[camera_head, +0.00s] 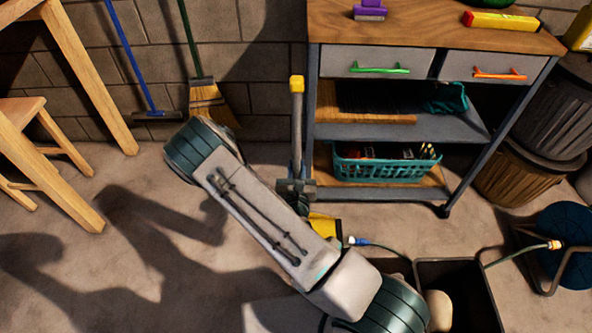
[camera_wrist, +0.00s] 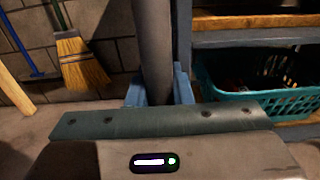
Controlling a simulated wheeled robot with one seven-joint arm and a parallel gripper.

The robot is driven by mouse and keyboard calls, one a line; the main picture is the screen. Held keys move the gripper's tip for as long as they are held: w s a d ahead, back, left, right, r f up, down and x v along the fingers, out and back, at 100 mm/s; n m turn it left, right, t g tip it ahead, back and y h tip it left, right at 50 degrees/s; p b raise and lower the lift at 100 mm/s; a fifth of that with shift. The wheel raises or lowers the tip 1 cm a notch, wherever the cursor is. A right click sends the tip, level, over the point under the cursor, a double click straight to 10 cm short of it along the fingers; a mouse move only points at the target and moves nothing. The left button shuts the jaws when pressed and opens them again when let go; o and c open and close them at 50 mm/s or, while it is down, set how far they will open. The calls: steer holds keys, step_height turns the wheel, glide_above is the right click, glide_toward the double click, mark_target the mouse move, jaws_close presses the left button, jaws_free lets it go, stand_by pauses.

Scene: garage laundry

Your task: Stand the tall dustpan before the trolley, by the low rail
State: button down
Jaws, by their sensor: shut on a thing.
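The tall dustpan stands roughly upright, with a grey handle (camera_head: 297,125), a yellow top grip (camera_head: 296,83) and a yellow pan (camera_head: 324,225) partly hidden behind my arm. My gripper (camera_head: 296,187) is shut around the handle low down; in the wrist view the pole (camera_wrist: 152,45) passes between the fingers. The dustpan is in front of the left end of the trolley (camera_head: 330,35), close to its left leg. The low rail (camera_head: 375,195) runs along the trolley's bottom, right of the handle. I cannot tell whether the pan touches the floor.
A teal basket (camera_head: 383,170) sits on the lower shelf. A broom (camera_head: 207,98) and a blue-handled tool (camera_head: 135,55) lean on the wall to the left. A dark open bin (camera_head: 455,280) and hose (camera_head: 400,254) lie right of my arm. A wooden stool (camera_head: 35,135) stands left.

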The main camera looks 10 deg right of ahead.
steer(key=c, duration=1.3)
jaws_free()
